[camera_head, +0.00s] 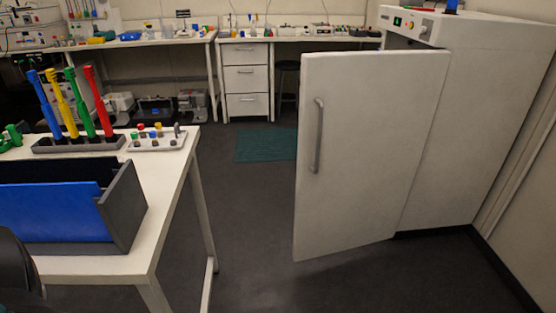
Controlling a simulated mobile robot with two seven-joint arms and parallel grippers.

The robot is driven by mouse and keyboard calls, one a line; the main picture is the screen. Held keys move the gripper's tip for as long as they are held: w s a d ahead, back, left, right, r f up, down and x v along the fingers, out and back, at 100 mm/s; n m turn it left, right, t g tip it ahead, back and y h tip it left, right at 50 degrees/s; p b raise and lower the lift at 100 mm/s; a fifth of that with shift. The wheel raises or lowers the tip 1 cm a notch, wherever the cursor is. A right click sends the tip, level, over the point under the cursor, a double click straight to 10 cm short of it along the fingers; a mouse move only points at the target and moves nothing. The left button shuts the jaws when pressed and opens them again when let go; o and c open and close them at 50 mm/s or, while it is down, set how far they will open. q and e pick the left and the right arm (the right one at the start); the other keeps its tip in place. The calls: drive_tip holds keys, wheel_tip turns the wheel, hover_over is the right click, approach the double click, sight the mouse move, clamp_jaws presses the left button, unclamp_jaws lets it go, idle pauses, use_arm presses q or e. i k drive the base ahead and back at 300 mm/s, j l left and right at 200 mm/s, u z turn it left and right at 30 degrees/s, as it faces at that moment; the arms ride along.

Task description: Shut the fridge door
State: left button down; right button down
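The fridge (475,130) is a white cabinet at the right, with a small control panel with a green display on its top front. Its white door (385,150) stands open, swung out toward the middle of the room. The door's grey vertical handle (318,135) is near its left edge. The inside of the fridge is hidden behind the door. Neither of my grippers shows in the view. A dark rounded part at the lower left edge may be part of my own arm.
A white table (110,265) at the left holds a blue-and-grey bin (125,215), a rack of coloured tools (75,143) and a small tray (140,143). Grey floor (250,230) lies clear between table and door. Benches and drawers (246,80) line the back.

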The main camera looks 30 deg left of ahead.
sight(366, 118)
drive_tip(key=i+u, duration=0.15)
drive_tip(key=u, duration=0.3)
drive_tip(key=i+l+u, duration=0.15)
drive_tip(key=u, duration=0.25)
drive_tip(key=i+l+u, duration=0.15)
drive_tip(key=u, duration=0.3)
drive_tip(key=i+l+u, duration=0.2)
drive_tip(key=u, duration=0.15)
drive_tip(key=i+l+u, duration=0.15)
drive_tip(key=l+u, duration=0.2)
drive_tip(key=i+l+u, duration=0.1)
drive_tip(key=l+u, duration=0.25)
